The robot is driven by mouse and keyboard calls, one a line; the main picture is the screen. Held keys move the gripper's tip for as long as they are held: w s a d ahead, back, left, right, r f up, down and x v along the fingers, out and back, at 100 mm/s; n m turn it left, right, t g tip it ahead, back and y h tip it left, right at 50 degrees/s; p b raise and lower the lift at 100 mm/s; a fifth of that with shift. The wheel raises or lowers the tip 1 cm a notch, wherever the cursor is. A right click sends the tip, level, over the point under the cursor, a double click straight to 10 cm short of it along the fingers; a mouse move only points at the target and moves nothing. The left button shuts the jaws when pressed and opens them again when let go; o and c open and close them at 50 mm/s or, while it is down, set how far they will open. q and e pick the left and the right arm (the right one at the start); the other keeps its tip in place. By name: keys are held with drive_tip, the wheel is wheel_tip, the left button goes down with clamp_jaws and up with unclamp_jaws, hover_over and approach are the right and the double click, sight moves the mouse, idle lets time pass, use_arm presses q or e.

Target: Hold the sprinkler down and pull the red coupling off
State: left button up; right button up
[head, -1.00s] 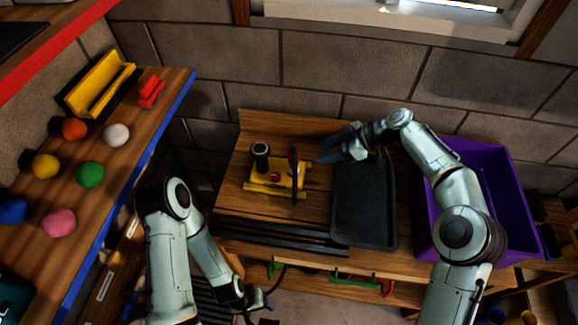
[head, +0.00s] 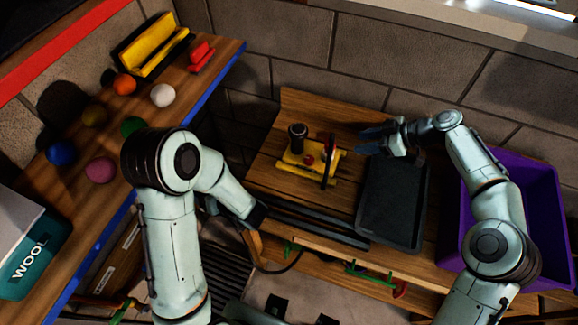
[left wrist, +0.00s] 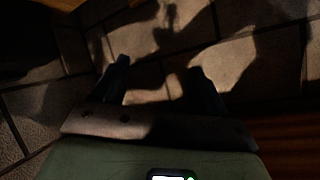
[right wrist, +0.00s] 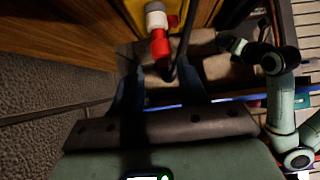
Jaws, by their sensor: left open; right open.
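The sprinkler (head: 293,157) stands on the wooden bench, with a yellow base, an upright black knob (head: 298,133) and an upright dark disc with red on it at its right side. In the right wrist view a red coupling (right wrist: 161,50) meets a pale piece, above the space between the fingertips. My right gripper (head: 368,141) is open and empty, right of the sprinkler, fingers pointing at it and apart from it. My left gripper (left wrist: 160,70) is open and empty over the floor. In the head view its fingers are not clearly visible.
A black tray (head: 393,205) lies right of the sprinkler, with a purple bin (head: 548,205) beyond it. Dark bars (head: 315,221) lie along the bench front. The left shelf (head: 217,62) holds several coloured balls and a yellow-black box. A block wall stands behind.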

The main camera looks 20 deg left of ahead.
sight(298, 146)
use_arm(q)
drive_tip(key=w+d+r+t+h, duration=0.1)
drive_tip(key=w+d, duration=0.2)
drive_tip(key=w+d+m+t, duration=0.1)
drive_tip(key=w+d+t, duration=0.1)
drive_tip(key=w+d, duration=0.1)
drive_tip(key=w+d+r+m+t+h, duration=0.1)
drive_tip(key=w+d+t, duration=0.1)
drive_tip(key=d, duration=0.3)
drive_tip(key=shift+w+d+r+h, duration=0.25)
drive_tip(key=shift+w+r+h, duration=0.05)
drive_tip(key=shift+w, duration=0.25)
drive_tip(key=w+d+r+m+t+h, duration=0.1)
drive_tip(key=w+d+r+t+h, duration=0.1)
drive_tip(key=d, duration=0.4)
drive_tip(key=w+d+r+m+t+h, duration=0.1)
drive_tip(key=w+d+r+t+h, duration=0.15)
drive_tip(key=d, duration=0.45)
drive_tip(key=shift+g+y, duration=0.25)
drive_tip(key=shift+y, duration=0.1)
drive_tip(key=x, duration=1.3)
drive_tip(key=shift+w+a+f, duration=0.1)
drive_tip(key=shift+a+f, duration=0.2)
drive_tip(key=shift+a, duration=0.05)
drive_tip(key=c, duration=1.3)
